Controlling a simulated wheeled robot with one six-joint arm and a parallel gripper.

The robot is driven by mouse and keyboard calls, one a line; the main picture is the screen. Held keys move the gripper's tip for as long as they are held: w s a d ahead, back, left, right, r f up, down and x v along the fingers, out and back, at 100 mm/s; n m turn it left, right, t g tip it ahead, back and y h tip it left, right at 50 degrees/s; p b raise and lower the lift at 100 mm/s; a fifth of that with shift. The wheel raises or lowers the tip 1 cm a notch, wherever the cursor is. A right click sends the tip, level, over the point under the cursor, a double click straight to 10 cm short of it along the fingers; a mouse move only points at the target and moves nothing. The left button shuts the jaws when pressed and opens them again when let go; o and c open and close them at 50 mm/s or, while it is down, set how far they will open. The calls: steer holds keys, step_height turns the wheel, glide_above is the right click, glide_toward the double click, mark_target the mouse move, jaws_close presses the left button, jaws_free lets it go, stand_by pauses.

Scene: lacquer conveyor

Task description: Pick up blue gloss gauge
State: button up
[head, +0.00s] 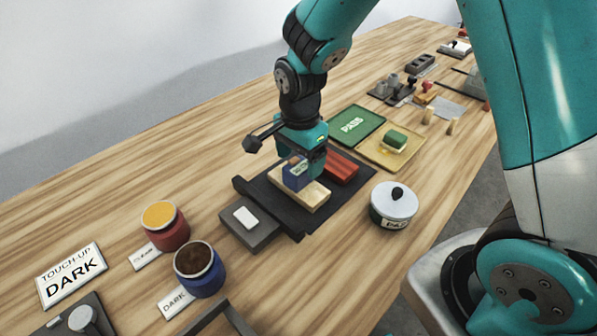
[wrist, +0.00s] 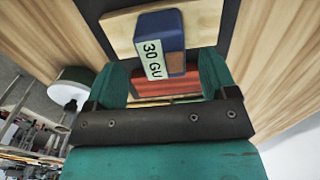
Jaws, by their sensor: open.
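The blue gloss gauge (head: 295,174) is a small blue block with a pale label. It sits on a light wooden block (head: 312,198) on the dark conveyor mat. In the wrist view the gauge (wrist: 160,38) shows a label reading "30 GU", with the wooden block (wrist: 203,22) beyond it. My gripper (head: 302,160) is right above and around the gauge in the head view. In the wrist view my gripper (wrist: 165,82) is open, with one finger on each side of the gauge's near end. I cannot tell whether the fingers touch it.
A red block (head: 341,167) lies close behind the gauge on the dark mat (head: 267,197). A white lidded pot (head: 393,203) stands to the right. A grey box (head: 246,230) and red (head: 168,234) and blue jars (head: 203,279) stand front left. Green (head: 352,126) and yellow trays (head: 375,156) lie behind.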

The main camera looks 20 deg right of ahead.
mark_target(299, 165)
step_height(299, 165, down, 4)
steer(key=shift+w+a, duration=0.1)
steer(key=c, duration=1.3)
steer(key=shift+r, duration=0.1)
